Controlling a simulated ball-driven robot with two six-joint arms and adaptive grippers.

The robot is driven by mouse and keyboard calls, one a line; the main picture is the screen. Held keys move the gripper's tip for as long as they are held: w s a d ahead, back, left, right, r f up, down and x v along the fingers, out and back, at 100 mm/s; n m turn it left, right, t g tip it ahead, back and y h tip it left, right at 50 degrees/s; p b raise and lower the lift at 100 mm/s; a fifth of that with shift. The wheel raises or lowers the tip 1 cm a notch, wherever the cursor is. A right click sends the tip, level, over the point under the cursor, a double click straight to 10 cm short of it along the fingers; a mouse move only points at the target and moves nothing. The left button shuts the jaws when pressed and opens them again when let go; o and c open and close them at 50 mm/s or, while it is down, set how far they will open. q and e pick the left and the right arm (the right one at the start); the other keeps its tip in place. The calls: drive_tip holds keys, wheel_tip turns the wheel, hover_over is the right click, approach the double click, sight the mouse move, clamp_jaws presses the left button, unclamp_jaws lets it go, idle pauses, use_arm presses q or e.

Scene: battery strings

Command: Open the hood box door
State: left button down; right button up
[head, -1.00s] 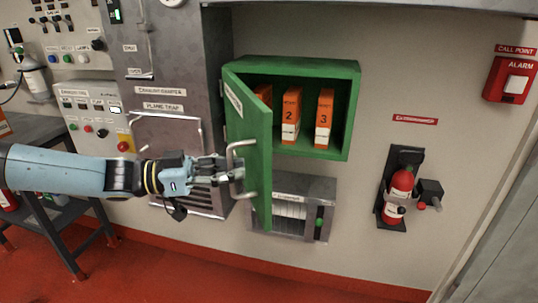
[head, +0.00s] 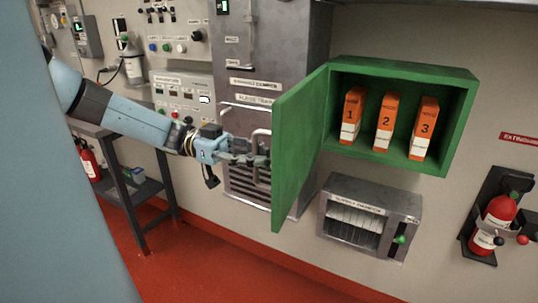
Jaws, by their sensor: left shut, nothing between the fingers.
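The green hood box (head: 463,120) is mounted on the wall at the right. Its green door (head: 300,150) is hinged on the box's left side and stands swung well open to the left. The open box shows three orange-and-white binders numbered 1 (head: 352,112), 2 (head: 387,118) and 3 (head: 424,125). The door's metal handle (head: 260,132) is partly visible past the door's left edge. My left gripper (head: 260,160) is shut at the handle, with its tips close to the door's edge. Whether it touches the handle is unclear. My right gripper is not in view.
A grey metal cabinet (head: 285,50) stands behind the door and left gripper. A fire extinguisher (head: 497,220) hangs at the right. A dark table (head: 125,170) stands at the left. The red floor (head: 215,265) is clear in front.

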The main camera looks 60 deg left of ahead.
use_arm(q)
drive_tip(key=shift+f, duration=0.1)
drive_tip(key=c, duration=1.4)
unclamp_jaws()
drive_tip(key=v, duration=1.2)
drive_tip(key=shift+s, duration=0.1)
